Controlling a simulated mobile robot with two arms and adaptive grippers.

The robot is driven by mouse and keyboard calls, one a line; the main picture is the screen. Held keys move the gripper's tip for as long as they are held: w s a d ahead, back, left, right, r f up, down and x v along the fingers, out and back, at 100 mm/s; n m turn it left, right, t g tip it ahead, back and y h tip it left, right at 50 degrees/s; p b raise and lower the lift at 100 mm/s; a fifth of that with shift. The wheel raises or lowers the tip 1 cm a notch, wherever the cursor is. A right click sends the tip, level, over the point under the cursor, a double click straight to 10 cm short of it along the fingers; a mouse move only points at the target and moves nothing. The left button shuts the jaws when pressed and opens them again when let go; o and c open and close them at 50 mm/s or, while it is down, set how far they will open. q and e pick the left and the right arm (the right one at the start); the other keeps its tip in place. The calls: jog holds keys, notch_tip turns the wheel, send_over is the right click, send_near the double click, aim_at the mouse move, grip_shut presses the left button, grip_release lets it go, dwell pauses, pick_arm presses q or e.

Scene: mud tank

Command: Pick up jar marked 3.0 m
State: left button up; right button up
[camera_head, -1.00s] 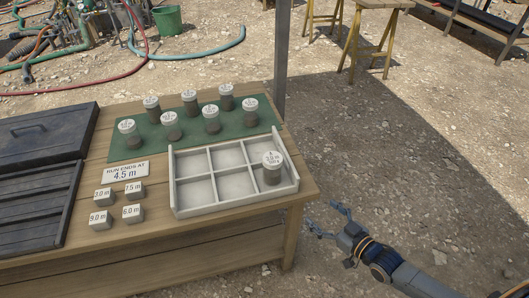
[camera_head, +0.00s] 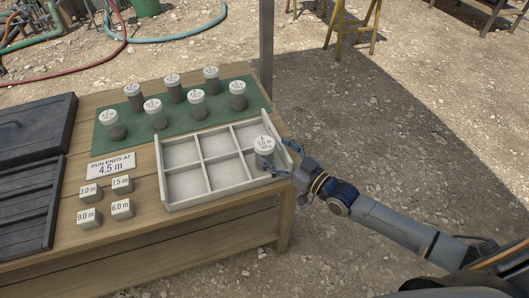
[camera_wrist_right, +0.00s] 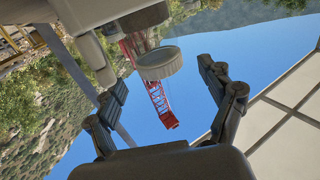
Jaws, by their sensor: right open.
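A grey jar with a white lid (camera_head: 264,145) stands upright in the right-hand column of the white divided tray; its small label looks like 3.0 m. My right gripper (camera_head: 277,159) is at the tray's right end, open, with its fingers close around the jar's right side; I cannot tell if they touch it. My left gripper is not in view.
The white tray (camera_head: 212,197) has several empty compartments. Several similar jars (camera_head: 195,103) stand on a green mat (camera_head: 140,137) behind it. Small marked blocks (camera_head: 122,208) and a "RUN ENDS AT 4.5 m" sign (camera_head: 111,166) lie left. A dark case (camera_head: 35,130) is at far left.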

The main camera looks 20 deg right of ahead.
aim_at(264, 142)
jog(key=x, duration=0.4)
jog(key=shift+w+a, duration=0.15)
jog(key=shift+w, duration=0.1)
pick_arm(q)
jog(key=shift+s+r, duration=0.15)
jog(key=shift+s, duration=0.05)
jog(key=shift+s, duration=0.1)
pick_arm(e)
jog(key=shift+c, duration=0.4)
jog(key=c, duration=1.4)
jog(key=shift+r, duration=0.1)
grip_shut()
jog(key=shift+r, duration=0.1)
